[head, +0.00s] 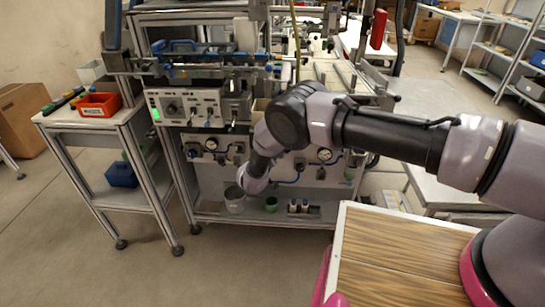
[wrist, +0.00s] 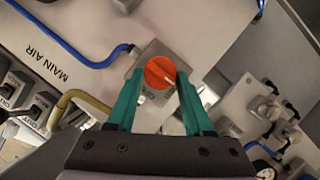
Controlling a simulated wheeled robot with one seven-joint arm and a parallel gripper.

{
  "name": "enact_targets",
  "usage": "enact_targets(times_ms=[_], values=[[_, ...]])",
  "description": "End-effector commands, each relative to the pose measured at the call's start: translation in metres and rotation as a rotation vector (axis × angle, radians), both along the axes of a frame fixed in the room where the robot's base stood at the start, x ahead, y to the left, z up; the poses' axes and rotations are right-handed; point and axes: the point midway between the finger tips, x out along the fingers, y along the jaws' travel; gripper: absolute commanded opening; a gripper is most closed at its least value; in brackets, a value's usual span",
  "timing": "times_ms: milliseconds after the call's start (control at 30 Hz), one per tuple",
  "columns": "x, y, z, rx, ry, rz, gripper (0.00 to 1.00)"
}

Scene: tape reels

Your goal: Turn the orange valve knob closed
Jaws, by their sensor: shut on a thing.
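The orange valve knob (wrist: 159,72) is round with a pale pointer line and sits on a grey valve body (wrist: 150,121) on the panel. My gripper (wrist: 160,82) has green fingers, one on each side of the knob, and is shut on it. The pointer line slants from the knob's middle toward the lower right. In the head view my arm reaches down to the front of the machine (head: 205,185), and the knob and fingertips are hidden there.
The panel carries "MAIN AIR" lettering, a blue hose (wrist: 75,58), a tan hose (wrist: 70,101) and several switches at the left. In the head view, a side table (head: 88,120) with a red bin (head: 99,105) stands left. A grey bucket (head: 234,203) is on the lower shelf.

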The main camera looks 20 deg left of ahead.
Motion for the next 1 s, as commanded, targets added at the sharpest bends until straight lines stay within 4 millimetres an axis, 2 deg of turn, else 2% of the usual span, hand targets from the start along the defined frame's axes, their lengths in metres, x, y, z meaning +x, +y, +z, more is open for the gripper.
enact_targets(times_ms=[200, 233, 300, 667, 767, 1000], values=[[0.000, 0.001, 0.000, 0.001, 0.000, 0.001, 0.00], [0.000, 0.001, 0.000, 0.001, 0.000, 0.001, 0.59], [0.000, 0.001, 0.000, 0.001, 0.000, 0.001, 0.81], [-0.003, 0.001, 0.001, 0.001, 0.000, 0.001, 0.81], [-0.013, 0.001, 0.005, 0.000, 0.000, 0.002, 0.81], [-0.059, 0.002, 0.020, 0.001, 0.000, 0.003, 0.81]])
